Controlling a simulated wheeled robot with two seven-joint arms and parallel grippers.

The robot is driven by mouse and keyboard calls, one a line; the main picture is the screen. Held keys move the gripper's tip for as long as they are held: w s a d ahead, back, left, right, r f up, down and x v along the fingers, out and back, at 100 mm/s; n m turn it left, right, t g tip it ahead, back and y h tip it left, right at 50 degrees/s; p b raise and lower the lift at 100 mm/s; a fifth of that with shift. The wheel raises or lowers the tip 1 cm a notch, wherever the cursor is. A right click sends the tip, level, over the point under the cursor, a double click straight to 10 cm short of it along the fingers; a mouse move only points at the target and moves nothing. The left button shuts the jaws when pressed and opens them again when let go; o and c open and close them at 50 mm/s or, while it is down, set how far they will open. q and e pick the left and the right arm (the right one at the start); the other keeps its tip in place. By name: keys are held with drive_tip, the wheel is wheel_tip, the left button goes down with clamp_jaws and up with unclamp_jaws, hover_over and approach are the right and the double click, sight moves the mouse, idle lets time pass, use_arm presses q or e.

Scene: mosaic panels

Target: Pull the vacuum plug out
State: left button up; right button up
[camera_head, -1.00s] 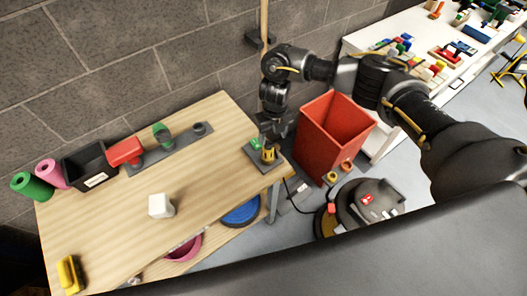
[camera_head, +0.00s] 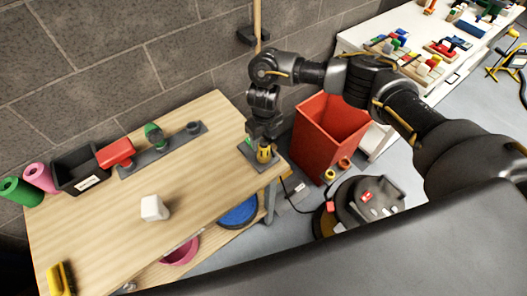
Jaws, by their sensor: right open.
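The yellow vacuum plug (camera_head: 264,153) stands on a dark grey socket plate (camera_head: 258,167) at the right end of the wooden table. A small green spot shows on the plate's left side. My right gripper (camera_head: 262,141) points down at the plug from above, with its fingertips at the plug's top. It is open; whether the fingers touch the plug is hard to tell. The dark round vacuum (camera_head: 368,200) sits on the floor to the right, and a black cord shows between table and vacuum. My left gripper is not in view.
A tall red bin (camera_head: 327,135) stands right of the plug, close to my right arm. The table (camera_head: 190,170) holds a white block (camera_head: 154,208), a black bin (camera_head: 80,172), a grey rack (camera_head: 165,150), rolls and a yellow brush (camera_head: 61,278). The table's middle is mostly clear.

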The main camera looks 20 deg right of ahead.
sight(264, 148)
wheel_tip(264, 148, down, 6)
drive_tip(key=b, duration=0.5)
drive_tip(key=shift+f, duration=0.2)
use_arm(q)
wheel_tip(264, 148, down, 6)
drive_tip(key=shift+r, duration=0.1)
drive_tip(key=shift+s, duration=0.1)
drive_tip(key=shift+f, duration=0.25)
use_arm(e)
drive_tip(key=shift+c, duration=0.3)
drive_tip(key=c, duration=1.2)
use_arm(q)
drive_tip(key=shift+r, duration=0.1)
use_arm(e)
drive_tip(key=shift+r, duration=0.1)
drive_tip(key=shift+c, duration=0.2)
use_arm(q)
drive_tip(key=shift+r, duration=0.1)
use_arm(e)
drive_tip(key=shift+r, duration=0.15)
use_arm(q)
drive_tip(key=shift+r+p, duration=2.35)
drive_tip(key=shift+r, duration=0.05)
use_arm(e)
drive_tip(key=shift+r, duration=2.85)
